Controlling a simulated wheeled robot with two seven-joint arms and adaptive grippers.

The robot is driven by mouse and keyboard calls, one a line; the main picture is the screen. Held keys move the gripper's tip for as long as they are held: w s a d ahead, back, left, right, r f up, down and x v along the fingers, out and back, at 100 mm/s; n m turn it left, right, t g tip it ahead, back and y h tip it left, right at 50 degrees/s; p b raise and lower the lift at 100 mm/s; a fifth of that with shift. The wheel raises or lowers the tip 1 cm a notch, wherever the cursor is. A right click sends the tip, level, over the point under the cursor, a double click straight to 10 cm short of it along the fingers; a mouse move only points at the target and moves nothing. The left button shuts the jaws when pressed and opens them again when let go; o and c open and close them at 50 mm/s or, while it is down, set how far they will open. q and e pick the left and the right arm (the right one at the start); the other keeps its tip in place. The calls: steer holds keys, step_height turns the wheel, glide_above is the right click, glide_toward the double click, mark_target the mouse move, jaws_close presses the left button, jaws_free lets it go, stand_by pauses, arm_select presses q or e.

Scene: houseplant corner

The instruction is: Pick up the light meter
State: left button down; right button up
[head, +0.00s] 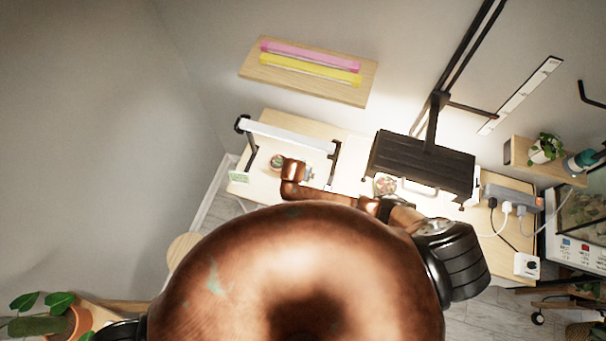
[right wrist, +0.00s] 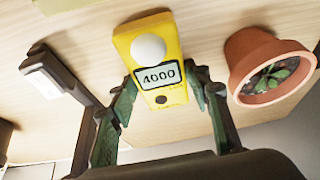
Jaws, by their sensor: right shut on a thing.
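The light meter (right wrist: 158,62) is yellow, with a white dome and a display reading 4000. It shows in the right wrist view between the green fingers of my right gripper (right wrist: 160,95), which is shut on it, one finger on each side. I cannot tell whether the meter touches the wooden table. In the head view my right gripper (head: 307,174) is small over the table, under the white bar lamp, and the meter cannot be made out there. My left gripper is not in view.
A terracotta pot (right wrist: 268,68) with a seedling stands close right of the meter. The white bar lamp (head: 288,136) on dark legs spans the table (head: 262,188). A black panel lamp (head: 420,163) hangs to the right. A wall shelf (head: 310,88) holds pink and yellow tubes.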

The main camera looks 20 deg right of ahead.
steer(key=c, duration=0.5)
